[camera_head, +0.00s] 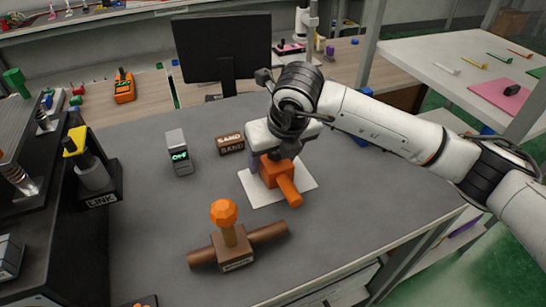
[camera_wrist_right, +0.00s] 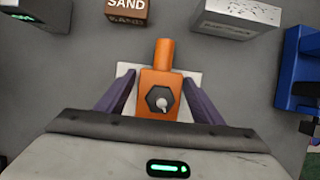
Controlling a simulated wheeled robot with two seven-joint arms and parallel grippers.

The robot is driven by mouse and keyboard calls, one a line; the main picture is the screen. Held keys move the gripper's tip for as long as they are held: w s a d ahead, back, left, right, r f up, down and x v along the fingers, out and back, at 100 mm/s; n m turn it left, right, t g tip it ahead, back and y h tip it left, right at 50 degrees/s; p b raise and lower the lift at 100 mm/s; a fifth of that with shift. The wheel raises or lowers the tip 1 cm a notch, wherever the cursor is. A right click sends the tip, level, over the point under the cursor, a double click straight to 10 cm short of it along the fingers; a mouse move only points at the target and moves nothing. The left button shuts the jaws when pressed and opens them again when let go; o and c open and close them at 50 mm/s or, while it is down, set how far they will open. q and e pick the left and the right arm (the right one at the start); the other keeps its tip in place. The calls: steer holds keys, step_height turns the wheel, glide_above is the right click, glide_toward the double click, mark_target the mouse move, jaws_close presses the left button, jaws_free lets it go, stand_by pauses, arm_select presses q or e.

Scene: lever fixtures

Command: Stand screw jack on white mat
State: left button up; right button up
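The orange screw jack (camera_head: 276,171) has a block body and a thick orange rod pointing to the front right. It is upright on the white mat (camera_head: 302,187), in the right part of the table. In the right wrist view the screw jack (camera_wrist_right: 164,85) has a dark hex nut and small pale stub on top, and the white mat (camera_wrist_right: 126,72) shows around it. My right gripper (camera_wrist_right: 160,82) is over it from above, purple fingers close against both sides of the body. In the head view my right gripper (camera_head: 268,165) partly hides the jack. My left gripper is not in view.
A brown fixture (camera_head: 232,245) with a crossbar and orange knob stands in front. A SAND block (camera_head: 230,143) and a grey box with a green display (camera_head: 179,152) stand behind left. A black LINK fixture (camera_head: 98,185) is at the left. Grey table is clear at front right.

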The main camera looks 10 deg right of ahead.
mark_target(282, 170)
steer(key=shift+r, duration=0.1)
steer(key=v, duration=1.2)
